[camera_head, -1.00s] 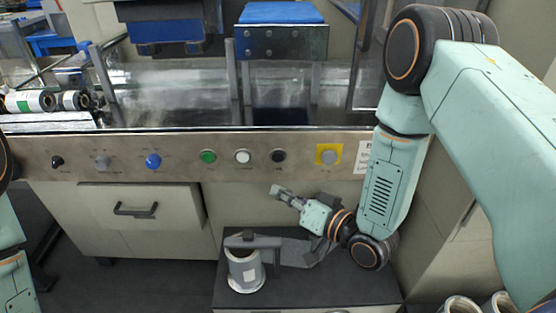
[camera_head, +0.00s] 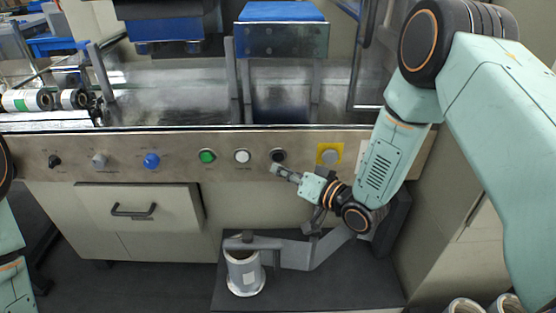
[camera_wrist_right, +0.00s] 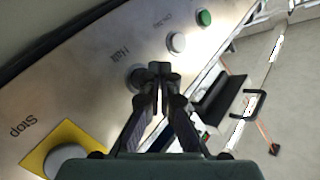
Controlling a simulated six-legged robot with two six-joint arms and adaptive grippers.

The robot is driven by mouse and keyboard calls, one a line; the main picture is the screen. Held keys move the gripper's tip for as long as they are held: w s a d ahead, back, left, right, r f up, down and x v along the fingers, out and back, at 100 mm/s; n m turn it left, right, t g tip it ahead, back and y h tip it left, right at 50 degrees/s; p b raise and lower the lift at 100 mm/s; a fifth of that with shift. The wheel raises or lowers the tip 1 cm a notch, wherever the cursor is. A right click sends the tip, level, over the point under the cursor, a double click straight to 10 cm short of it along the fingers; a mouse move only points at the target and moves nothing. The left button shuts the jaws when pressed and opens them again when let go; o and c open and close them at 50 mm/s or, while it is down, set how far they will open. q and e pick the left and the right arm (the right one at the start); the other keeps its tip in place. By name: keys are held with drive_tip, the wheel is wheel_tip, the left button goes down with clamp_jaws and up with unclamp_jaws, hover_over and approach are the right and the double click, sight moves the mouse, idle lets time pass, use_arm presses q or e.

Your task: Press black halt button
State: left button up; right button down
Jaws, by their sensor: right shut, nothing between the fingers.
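The black halt button (camera_head: 278,155) is on the metal front panel (camera_head: 110,145), between the white button and the yellow plate. In the right wrist view the halt button (camera_wrist_right: 136,77) shows as a dark round knob beside its label, partly hidden by the fingers. My right gripper (camera_head: 278,170) is shut and empty, with its fingertips just below the button in the head view. In the wrist view my right gripper (camera_wrist_right: 160,70) has its tips beside the button; whether they touch it I cannot tell. My left gripper is out of view.
A white button (camera_head: 242,156) and a green button (camera_head: 207,156) sit to the left. A grey stop button (camera_head: 329,156) on a yellow plate sits to the right.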

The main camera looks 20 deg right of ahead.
drive_tip(key=shift+w+d, duration=0.25)
drive_tip(key=shift+w, duration=0.4)
idle(1.0)
drive_tip(key=shift+w+d, duration=0.1)
drive_tip(key=shift+w, duration=0.3)
drive_tip(key=shift+w+d, duration=0.15)
drive_tip(key=shift+w, duration=0.3)
idle(0.9)
drive_tip(key=shift+s+a, duration=0.25)
drive_tip(key=shift+s, duration=0.6)
